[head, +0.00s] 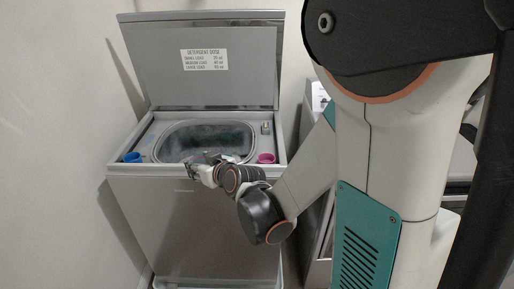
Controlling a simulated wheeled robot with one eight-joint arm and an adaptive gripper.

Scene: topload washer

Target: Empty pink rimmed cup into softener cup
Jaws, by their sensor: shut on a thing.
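The top-load washer (190,225) stands open, its lid upright at the back. On its top deck, a blue cup (132,157) sits at the front left corner and a pink cup (265,158) at the front right corner. No label shows which is the softener cup. My gripper (202,161) is over the front edge of the tub opening, between the two cups and apart from both. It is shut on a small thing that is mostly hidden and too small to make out. I cannot see a pink rim or any contents there.
The tub (205,134) is open behind my gripper. The raised lid (245,75) carries a detergent dose label (205,60). A wall (55,130) rises close on the left. Another white appliance (317,105) stands to the right, partly hidden by my arm.

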